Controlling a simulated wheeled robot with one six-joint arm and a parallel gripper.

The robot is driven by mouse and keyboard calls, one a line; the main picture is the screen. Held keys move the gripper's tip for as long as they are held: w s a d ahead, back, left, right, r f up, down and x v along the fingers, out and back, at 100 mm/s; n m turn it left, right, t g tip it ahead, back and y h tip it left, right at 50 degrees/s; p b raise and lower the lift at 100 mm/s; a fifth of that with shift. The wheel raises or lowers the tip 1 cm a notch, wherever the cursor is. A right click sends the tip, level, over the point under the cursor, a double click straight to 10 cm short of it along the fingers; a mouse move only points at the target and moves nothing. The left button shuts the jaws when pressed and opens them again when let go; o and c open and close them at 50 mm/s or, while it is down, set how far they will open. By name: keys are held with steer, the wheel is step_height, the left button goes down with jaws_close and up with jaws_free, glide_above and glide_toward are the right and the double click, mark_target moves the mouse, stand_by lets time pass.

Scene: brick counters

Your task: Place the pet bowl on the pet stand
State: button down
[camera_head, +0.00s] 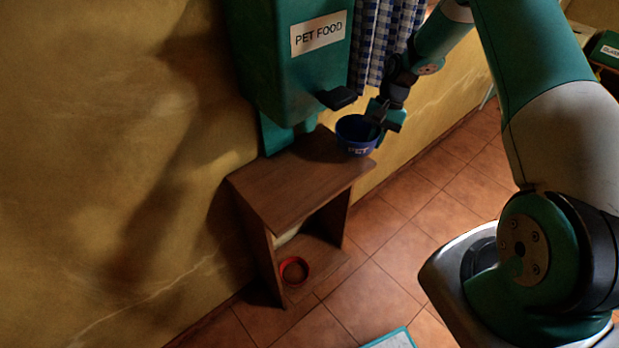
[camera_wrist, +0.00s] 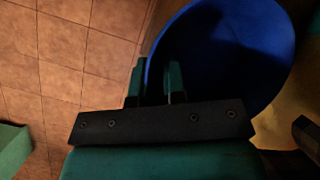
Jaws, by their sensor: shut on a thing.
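The pet bowl (camera_head: 356,137) is dark blue with "PET" in pale letters on its side. It is upright at the right end of the stand's top, below the food dispenser; I cannot tell whether it touches the wood. My gripper (camera_head: 379,116) is shut on the bowl's rim from the right. In the wrist view the bowl (camera_wrist: 232,50) fills the upper right, with its rim between the two fingers (camera_wrist: 156,82). The pet stand (camera_head: 285,178) is a brown wooden unit against the wall, with a flat top and an open lower shelf.
A green dispenser (camera_head: 290,60) labelled "PET FOOD" hangs on the wall above the stand, its dark spout (camera_head: 337,97) close to the bowl. A red ring (camera_head: 294,270) lies on the lower shelf. A blue checked curtain (camera_head: 380,40) hangs behind. Tiled floor (camera_head: 400,245) is open to the right.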

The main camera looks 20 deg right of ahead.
steer(key=shift+s+a+f+p, duration=0.6)
steer(key=shift+s+a+p, duration=0.65)
steer(key=shift+a, duration=1.4)
steer(key=shift+s+a+f+p, duration=0.55)
steer(key=shift+s+a+p, duration=0.6)
steer(key=shift+a, duration=1.45)
steer(key=shift+s+a+f+p, duration=0.75)
steer(key=shift+s+a, duration=0.85)
steer(key=shift+a, duration=1.05)
steer(key=shift+r, duration=0.15)
steer(key=c, duration=1.2)
jaws_free()
steer(key=shift+b+v, duration=0.65)
steer(key=shift+v, duration=3.1)
